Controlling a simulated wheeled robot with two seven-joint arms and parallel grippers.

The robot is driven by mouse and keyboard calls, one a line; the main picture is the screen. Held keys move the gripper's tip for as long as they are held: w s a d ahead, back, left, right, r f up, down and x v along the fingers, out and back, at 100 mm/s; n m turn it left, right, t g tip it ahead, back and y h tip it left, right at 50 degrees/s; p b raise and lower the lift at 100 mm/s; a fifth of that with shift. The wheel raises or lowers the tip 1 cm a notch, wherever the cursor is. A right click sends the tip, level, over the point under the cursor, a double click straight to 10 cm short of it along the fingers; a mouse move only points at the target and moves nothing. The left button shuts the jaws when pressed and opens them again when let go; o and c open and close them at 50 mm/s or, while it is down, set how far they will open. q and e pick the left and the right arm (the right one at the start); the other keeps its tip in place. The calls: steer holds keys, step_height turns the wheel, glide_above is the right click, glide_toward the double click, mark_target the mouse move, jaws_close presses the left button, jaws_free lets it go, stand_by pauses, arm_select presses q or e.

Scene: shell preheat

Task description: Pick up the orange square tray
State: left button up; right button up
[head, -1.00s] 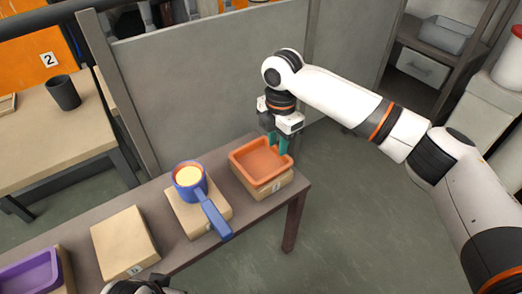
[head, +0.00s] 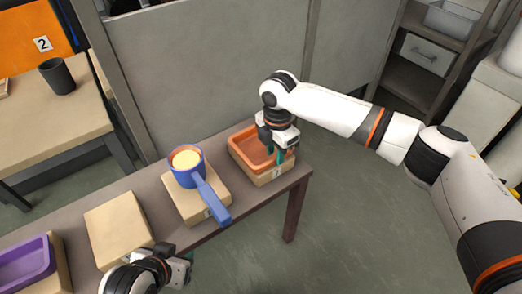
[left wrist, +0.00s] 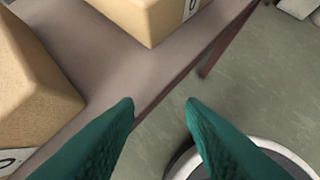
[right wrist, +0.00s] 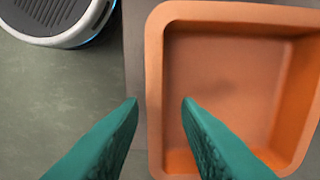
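The orange square tray (head: 241,139) sits on a tan block (head: 271,175) at the right end of the long table. My right gripper (head: 275,157) is at the tray's right side, fingers pointing down. In the right wrist view the tray (right wrist: 225,165) fills the right half. The green fingers (right wrist: 160,102) are apart, one over the tray's interior and one outside its left wall in that picture. Whether they touch the wall cannot be told. My left gripper (head: 190,268) is at the table's front edge; its fingers (left wrist: 161,102) are apart with nothing between them.
A blue pot (head: 186,168) with yellow contents stands on a block left of the tray, its handle toward the front. An empty block (head: 118,228) and a purple tray (head: 25,262) lie further left. A grey partition (head: 210,75) stands behind the table.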

arm_select(q)
steer(key=shift+w+d+r+t, duration=0.2)
steer(key=shift+w+r+t, duration=0.1)
steer(key=shift+w, duration=0.15)
steer(key=shift+w+d+r+t, duration=0.15)
steer(key=shift+w+t, duration=0.15)
steer(key=shift+w, duration=0.15)
arm_select(e)
steer(key=shift+f, duration=0.7)
jaws_close()
steer(key=shift+r, duration=0.1)
